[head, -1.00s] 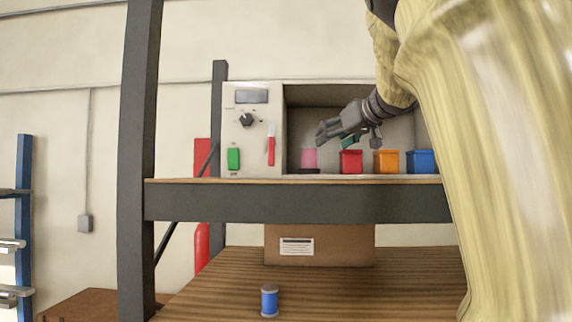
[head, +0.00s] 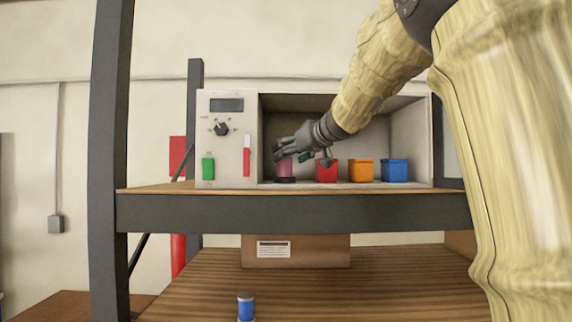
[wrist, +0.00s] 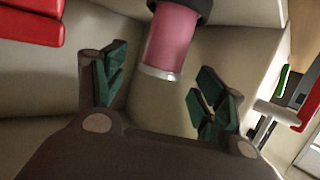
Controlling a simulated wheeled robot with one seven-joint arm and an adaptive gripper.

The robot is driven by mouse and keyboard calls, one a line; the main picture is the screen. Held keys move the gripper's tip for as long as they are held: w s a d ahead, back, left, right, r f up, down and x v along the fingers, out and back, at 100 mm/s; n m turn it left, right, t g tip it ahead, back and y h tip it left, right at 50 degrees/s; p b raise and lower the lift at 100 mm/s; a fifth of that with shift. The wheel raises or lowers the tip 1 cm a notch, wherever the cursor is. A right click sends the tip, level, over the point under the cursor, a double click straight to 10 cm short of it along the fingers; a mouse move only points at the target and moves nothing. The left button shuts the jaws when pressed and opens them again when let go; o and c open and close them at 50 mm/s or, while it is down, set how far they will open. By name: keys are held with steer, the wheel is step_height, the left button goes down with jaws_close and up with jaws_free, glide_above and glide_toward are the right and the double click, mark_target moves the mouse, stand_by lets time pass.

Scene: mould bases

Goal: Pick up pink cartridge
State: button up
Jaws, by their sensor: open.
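The pink cartridge (head: 286,168) stands upright on a dark base inside the open grey cabinet, at the left end of a row. My gripper (head: 291,155) is inside the cabinet opening, just above and partly in front of the cartridge, and hides its upper part. In the wrist view the pink cartridge (wrist: 170,42) lies ahead, with its pale end pointing toward the gap between the fingers. My gripper (wrist: 158,88) is open and empty there, its green-padded fingers to either side of the gap. I cannot tell whether a finger touches the cartridge.
Red (head: 327,171), orange (head: 361,170) and blue (head: 395,170) containers stand to the right of the cartridge. The control panel (head: 226,140) with knob and switches borders the opening on the left. A blue spool (head: 246,307) and a cardboard box (head: 297,252) are on the lower shelf.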

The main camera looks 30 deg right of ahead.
steer(key=shift+p+x, duration=1.1)
steer(key=shift+x, duration=0.4)
steer(key=shift+s, duration=0.1)
steer(key=shift+c, duration=0.9)
steer(key=c, duration=1)
